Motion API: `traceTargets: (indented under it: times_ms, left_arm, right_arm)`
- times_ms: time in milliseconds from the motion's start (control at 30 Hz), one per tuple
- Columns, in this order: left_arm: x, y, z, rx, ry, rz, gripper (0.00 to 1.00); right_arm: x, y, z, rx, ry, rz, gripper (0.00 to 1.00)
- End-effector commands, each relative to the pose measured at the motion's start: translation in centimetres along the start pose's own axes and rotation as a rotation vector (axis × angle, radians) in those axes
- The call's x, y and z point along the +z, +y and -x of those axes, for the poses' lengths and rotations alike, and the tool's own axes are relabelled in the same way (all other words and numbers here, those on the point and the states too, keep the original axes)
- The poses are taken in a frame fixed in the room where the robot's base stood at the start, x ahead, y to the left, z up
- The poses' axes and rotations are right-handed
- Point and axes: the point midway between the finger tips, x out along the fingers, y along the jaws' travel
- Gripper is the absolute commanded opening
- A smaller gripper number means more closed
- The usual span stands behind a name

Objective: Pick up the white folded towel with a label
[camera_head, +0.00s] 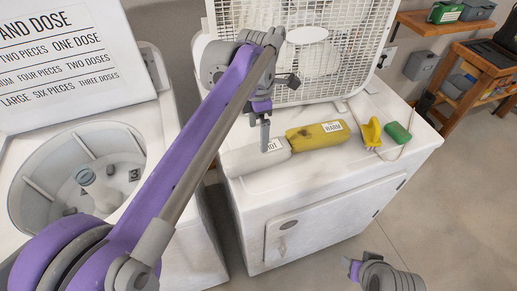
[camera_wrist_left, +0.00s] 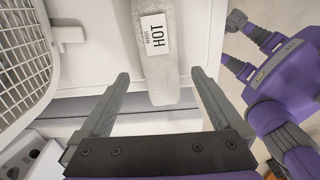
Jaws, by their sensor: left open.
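The white folded towel (camera_head: 247,158) with a "HOT" label lies on the white cabinet top, near its front left edge. In the left wrist view the towel (camera_wrist_left: 163,85) runs in from the top, and its near end lies ahead of the fingers, roughly between their lines. My left gripper (camera_head: 265,130) is over the labelled part in the head view and partly overlaps it. In the left wrist view my left gripper (camera_wrist_left: 160,85) is open with nothing held.
A yellow towel (camera_head: 318,136) labelled "WARM" lies right of the white one. Yellow and green items (camera_head: 397,132) sit farther right. A white box fan (camera_head: 305,45) stands behind. The open washer (camera_head: 75,165) is left, across a narrow gap.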

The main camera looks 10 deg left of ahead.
Motion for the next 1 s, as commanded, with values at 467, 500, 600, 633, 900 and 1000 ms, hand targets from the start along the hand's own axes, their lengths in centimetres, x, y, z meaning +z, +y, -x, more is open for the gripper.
traceTargets:
  times_ms: [467, 500, 600, 633, 900, 1000]
  left_arm:
    - [0.2, 0.2, -5.5, -0.007, 0.006, 0.051, 1.0]
    - [0.2, 0.2, -5.7, -0.007, 0.006, 0.05, 1.0]
    - [0.1, 0.2, -6.7, -0.007, 0.006, 0.051, 1.0]
    - [0.0, 0.2, -7.2, -0.007, 0.006, 0.051, 1.0]
    - [-0.2, 0.3, -10.6, -0.006, 0.005, 0.05, 1.0]
    - [-0.2, 0.2, -10.8, -0.006, 0.005, 0.05, 1.0]
  right_arm:
    - [0.5, 0.0, -0.6, 0.0, -0.003, 0.0, 0.5]
    - [0.5, 0.0, -0.6, 0.0, -0.003, 0.0, 0.5]
    - [0.5, 0.0, -0.6, 0.0, -0.003, 0.0, 0.5]
    - [0.5, 0.0, -0.7, 0.0, -0.003, 0.0, 0.5]
    - [0.7, 0.0, -0.9, 0.0, -0.004, 0.0, 0.5]
    - [0.7, 0.0, -0.9, 0.0, -0.004, 0.0, 0.5]
